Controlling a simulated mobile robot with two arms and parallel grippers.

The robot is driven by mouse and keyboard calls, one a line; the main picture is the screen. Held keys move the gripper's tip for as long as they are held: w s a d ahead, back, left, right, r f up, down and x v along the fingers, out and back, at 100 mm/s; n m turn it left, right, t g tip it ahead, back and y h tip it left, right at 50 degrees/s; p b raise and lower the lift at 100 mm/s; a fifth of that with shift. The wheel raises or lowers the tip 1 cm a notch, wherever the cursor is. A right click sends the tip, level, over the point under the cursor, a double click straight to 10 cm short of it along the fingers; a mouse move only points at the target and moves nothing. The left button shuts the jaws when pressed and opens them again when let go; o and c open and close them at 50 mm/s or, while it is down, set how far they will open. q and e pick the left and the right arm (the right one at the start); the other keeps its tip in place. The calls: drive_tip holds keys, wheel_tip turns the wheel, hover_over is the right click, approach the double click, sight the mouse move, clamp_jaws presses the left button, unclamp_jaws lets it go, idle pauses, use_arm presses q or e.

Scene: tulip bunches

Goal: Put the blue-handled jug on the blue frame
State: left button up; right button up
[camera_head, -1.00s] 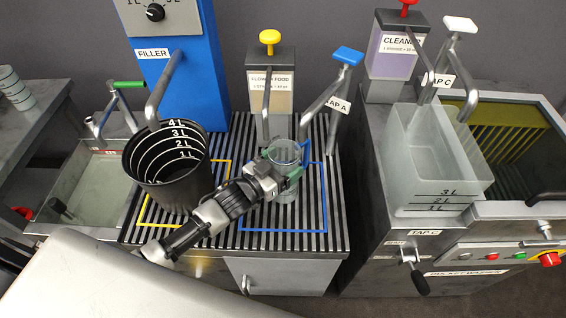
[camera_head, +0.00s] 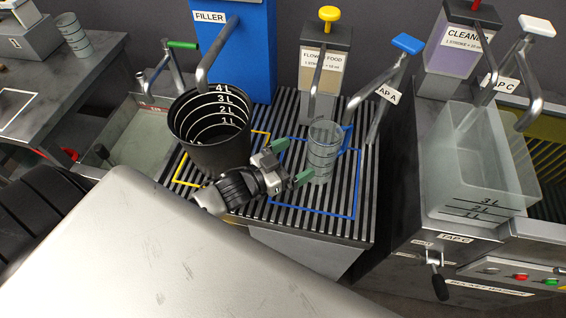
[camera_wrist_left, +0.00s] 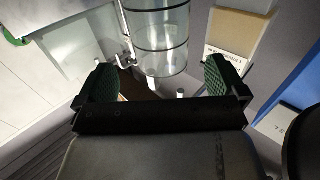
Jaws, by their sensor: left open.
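The clear jug (camera_head: 324,158) with dark ring marks and a blue handle (camera_head: 347,138) stands upright on the striped grating, its base inside the blue frame (camera_head: 355,190). My left gripper (camera_head: 291,162) is open, with green fingertips just left of the jug and pointing at it. Its fingers appear clear of the jug. In the left wrist view the jug (camera_wrist_left: 160,38) shows beyond and between the two open fingers (camera_wrist_left: 163,80). The jug's handle is not clearly visible there. My right gripper is not in view.
A black bucket (camera_head: 208,150) stands left of my gripper at the yellow frame (camera_head: 182,172), under the filler spout. The flower food dispenser (camera_head: 325,75) and blue-topped tap A (camera_head: 385,80) stand behind the jug. A large translucent container (camera_head: 480,165) is at right.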

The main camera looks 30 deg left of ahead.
use_arm(q)
drive_tip(key=v, duration=0.3)
drive_tip(key=shift+s+a, duration=0.1)
drive_tip(key=shift+s, duration=0.1)
idle(0.4)
